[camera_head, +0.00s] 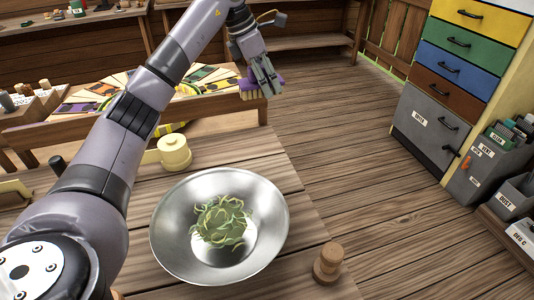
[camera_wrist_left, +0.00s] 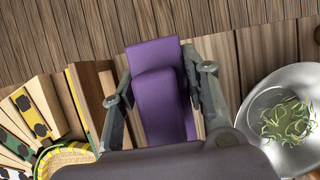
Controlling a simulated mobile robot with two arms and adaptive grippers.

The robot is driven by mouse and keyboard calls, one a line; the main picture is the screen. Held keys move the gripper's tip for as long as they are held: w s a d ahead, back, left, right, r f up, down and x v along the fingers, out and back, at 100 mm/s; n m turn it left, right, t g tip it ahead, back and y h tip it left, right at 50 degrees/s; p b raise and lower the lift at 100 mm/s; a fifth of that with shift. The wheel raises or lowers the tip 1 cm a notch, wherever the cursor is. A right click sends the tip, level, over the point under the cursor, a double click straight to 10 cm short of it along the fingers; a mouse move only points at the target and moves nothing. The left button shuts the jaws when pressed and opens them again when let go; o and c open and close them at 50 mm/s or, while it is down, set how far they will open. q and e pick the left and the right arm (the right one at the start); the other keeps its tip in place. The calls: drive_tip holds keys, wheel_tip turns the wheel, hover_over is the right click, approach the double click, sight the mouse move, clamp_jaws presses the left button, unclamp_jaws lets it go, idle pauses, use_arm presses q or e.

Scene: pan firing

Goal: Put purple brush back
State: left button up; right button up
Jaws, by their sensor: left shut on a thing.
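My left gripper (camera_head: 264,82) reaches out from the left arm, beyond the table's far edge in the head view. It is shut on the purple brush (camera_head: 273,84), which is partly hidden behind the fingers. In the left wrist view the purple brush (camera_wrist_left: 158,95) fills the space between the two fingers of the gripper (camera_wrist_left: 165,105), which touch it from both sides. My right gripper does not show.
Coloured drawers (camera_head: 465,45) and labelled bins (camera_head: 480,165) stand at the right. Open floor lies between.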

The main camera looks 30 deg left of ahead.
sight(239, 92)
use_arm(q)
drive_tip(key=shift+s+a, duration=0.1)
wheel_tip(239, 92, down, 20)
drive_tip(key=shift+r, duration=0.15)
idle(0.5)
drive_tip(key=shift+f, duration=0.25)
drive_tip(key=o, duration=1.1)
drive_tip(key=v, duration=0.8)
drive_tip(key=b+v, duration=0.1)
drive_tip(key=v, duration=0.8)
drive_tip(key=shift+r, duration=0.35)
